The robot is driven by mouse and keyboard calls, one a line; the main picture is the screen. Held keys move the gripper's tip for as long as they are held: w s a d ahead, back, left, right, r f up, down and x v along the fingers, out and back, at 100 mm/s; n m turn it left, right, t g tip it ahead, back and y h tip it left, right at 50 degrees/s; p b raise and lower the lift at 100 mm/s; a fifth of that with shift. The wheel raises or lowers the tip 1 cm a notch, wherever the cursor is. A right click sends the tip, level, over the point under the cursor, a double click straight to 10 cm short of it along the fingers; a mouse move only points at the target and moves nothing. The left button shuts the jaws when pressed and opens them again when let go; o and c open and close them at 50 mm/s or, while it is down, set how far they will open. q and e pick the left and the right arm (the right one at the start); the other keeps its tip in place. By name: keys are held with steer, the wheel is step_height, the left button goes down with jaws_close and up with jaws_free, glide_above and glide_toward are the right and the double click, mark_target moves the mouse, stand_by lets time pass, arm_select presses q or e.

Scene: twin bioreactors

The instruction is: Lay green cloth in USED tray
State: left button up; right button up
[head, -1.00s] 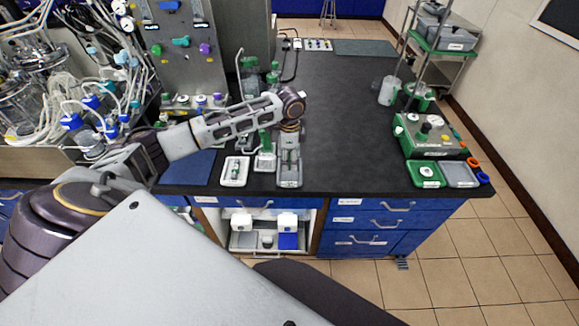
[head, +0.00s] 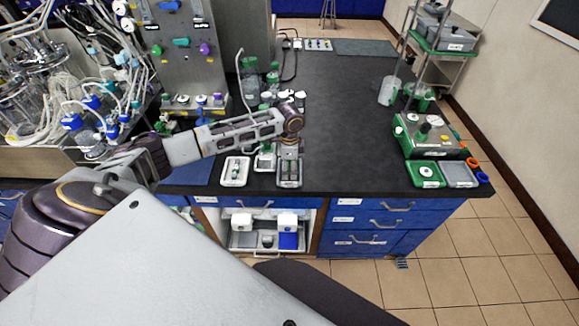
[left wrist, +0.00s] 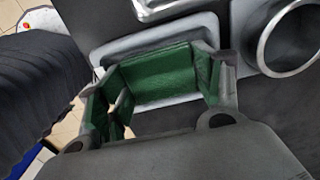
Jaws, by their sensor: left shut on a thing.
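My left gripper (head: 289,158) points down over a small grey tray (head: 289,184) at the bench's front edge. In the left wrist view the gripper (left wrist: 158,92) is shut on the green cloth (left wrist: 158,74), which shows as a folded green piece between the fingers. The grey tray's rim (left wrist: 200,24) shows behind the cloth in that view. I cannot tell whether the cloth touches the tray floor. In the head view the gripper hides the cloth, and the tray's label is too small to read. My right gripper is not in view.
A white tray (head: 235,171) with a small green item and another small holder (head: 265,161) stand just left of the gripper. A green tray (head: 425,175) and a grey tray (head: 460,174) lie at the bench's right. The middle of the black bench (head: 345,125) is clear.

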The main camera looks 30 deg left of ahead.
arm_select(q)
steer(key=shift+f, duration=0.1)
steer(key=o, duration=0.9)
step_height(320, 180, up, 12)
steer(key=shift+r+b, duration=0.1)
steer(key=shift+b, duration=0.35)
stand_by(0.4)
stand_by(0.6)
